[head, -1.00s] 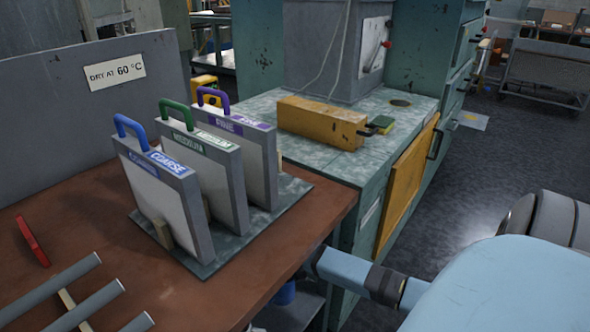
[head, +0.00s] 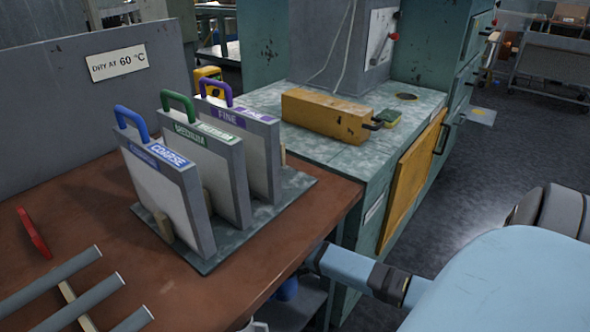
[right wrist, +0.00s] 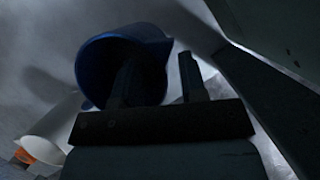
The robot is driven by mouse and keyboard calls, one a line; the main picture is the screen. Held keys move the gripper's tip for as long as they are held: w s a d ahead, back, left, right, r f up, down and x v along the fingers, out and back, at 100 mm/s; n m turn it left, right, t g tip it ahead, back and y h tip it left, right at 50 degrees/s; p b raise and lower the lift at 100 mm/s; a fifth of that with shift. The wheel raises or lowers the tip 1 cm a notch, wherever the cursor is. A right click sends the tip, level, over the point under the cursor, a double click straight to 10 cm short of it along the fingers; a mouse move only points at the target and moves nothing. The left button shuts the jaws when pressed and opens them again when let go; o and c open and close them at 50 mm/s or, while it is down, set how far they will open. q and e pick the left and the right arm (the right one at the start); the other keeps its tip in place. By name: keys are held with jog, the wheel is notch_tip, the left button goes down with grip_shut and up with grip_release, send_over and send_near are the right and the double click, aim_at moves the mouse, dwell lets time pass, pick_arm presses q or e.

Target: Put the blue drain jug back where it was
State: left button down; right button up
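In the right wrist view the blue jug (right wrist: 98,68) is close in front of my right gripper (right wrist: 160,75), dark and partly hidden. One finger overlaps the jug's body; the other stands apart from it, with a gap showing beside the jug. The fingers are spread, and I see no clear grip on the jug. In the head view only a small blue patch (head: 288,290), probably the jug, shows below the edge of the brown table. My right gripper is hidden there, under the table edge. My left gripper is out of view.
The brown table (head: 95,205) holds a rack of framed screens (head: 165,200), a red piece (head: 34,233) and grey tubes (head: 50,280). A green cabinet (head: 350,235) with a yellow box (head: 325,115) stands beside it. A white cylinder (right wrist: 50,125) lies left of the jug in the wrist view.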

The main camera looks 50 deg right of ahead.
jog(key=p+v, duration=0.2)
jog(key=v, duration=0.5)
jog(key=s+a+r+t+y, duration=0.1)
jog(key=a+y, duration=0.3)
jog(key=a, duration=0.5)
jog(key=s+a+r+t+y, duration=0.1)
jog(key=s+a+y, duration=0.1)
jog(key=a+y, duration=0.5)
jog(key=s+a+r+m+t+h, duration=0.25)
jog(key=a+r+m+t, duration=0.8)
jog(key=m, duration=0.65)
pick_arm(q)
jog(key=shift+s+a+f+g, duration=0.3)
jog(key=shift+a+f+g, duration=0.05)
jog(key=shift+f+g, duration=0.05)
pick_arm(e)
jog(key=s+a+f+m+g+h, duration=0.2)
jog(key=s+m+g, duration=0.2)
jog(key=s+m, duration=0.4)
jog(key=m, duration=0.3)
jog(key=shift+s+a+g, duration=0.15)
jog(key=shift+g, duration=0.2)
